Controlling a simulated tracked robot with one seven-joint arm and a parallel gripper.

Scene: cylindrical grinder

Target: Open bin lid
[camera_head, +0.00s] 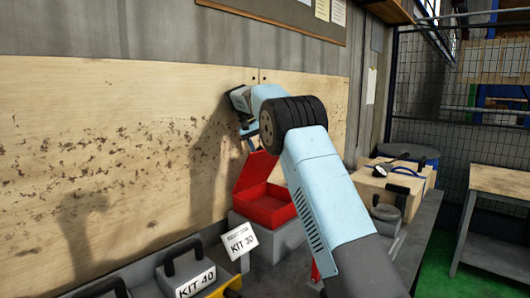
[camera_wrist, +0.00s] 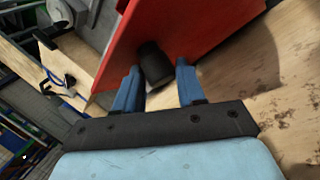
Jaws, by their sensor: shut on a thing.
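The red bin (camera_head: 265,203) stands on a grey block at the back of the bench, in the middle of the head view. Its red lid (camera_head: 255,170) is tilted up at the back and the inside of the bin shows, looking empty. In the wrist view the lid (camera_wrist: 200,30) fills the top, with a black knob (camera_wrist: 155,65) on its face. My gripper (camera_wrist: 157,72) has its two blue fingers on either side of this knob and is shut on it. In the head view my arm hides most of the gripper.
Grey kits with black handles, labelled KIT 40 (camera_head: 195,284) and KIT 30 (camera_head: 240,242), stand at the front left. A wooden wall panel (camera_head: 100,150) rises close behind the bin.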

